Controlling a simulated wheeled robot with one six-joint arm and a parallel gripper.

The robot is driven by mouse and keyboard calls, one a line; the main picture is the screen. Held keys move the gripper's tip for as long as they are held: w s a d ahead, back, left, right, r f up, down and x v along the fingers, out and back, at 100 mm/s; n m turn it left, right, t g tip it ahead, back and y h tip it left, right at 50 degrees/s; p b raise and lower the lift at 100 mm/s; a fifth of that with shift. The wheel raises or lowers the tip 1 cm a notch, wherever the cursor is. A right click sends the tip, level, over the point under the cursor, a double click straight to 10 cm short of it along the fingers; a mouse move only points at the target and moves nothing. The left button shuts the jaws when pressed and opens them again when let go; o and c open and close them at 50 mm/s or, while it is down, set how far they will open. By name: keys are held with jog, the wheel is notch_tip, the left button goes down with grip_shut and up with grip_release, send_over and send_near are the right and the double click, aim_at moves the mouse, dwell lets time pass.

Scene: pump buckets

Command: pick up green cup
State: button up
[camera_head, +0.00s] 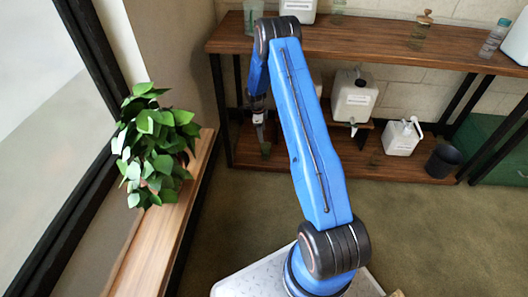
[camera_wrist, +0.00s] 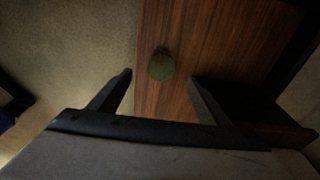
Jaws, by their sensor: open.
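A small dark green cup (camera_wrist: 162,65) stands on a brown wooden surface in the wrist view, near the centre and between the lines of the two fingers. In the head view a small green shape (camera_head: 266,150), which looks like the same cup, shows on the lower shelf (camera_head: 320,163) at its left end. My gripper (camera_wrist: 160,78) is open, its dark fingers apart and nothing held between them. In the head view my gripper (camera_head: 260,125) points down just above the green shape. The exact gap between fingertips and cup is hard to tell.
A white dispenser (camera_head: 355,98) stands right of my arm, with a white jug (camera_head: 402,137) and a dark bucket (camera_head: 443,160) farther right. The upper shelf (camera_head: 380,42) carries bottles and overhangs behind my gripper. A leafy plant (camera_head: 155,145) stands on the ledge at left.

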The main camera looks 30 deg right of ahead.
aim_at(267, 153)
jog(key=f, duration=0.4)
jog(key=d+f, duration=0.1)
jog(key=f, duration=0.7)
jog(key=shift+s+d+f, duration=0.15)
jog(key=shift+s+f, duration=0.05)
jog(key=shift+s, duration=0.1)
jog(key=shift+s+d+f, duration=0.1)
jog(key=shift+d+f, duration=0.1)
jog(key=shift+f, duration=0.7)
jog(key=shift+s+d+f, duration=0.1)
jog(key=shift+d+f, duration=0.05)
jog(key=shift+f, duration=0.75)
jog(key=shift+s+d+f, duration=0.1)
jog(key=shift+d+f, duration=0.1)
jog(key=shift+f, duration=0.7)
jog(key=c, duration=1.2)
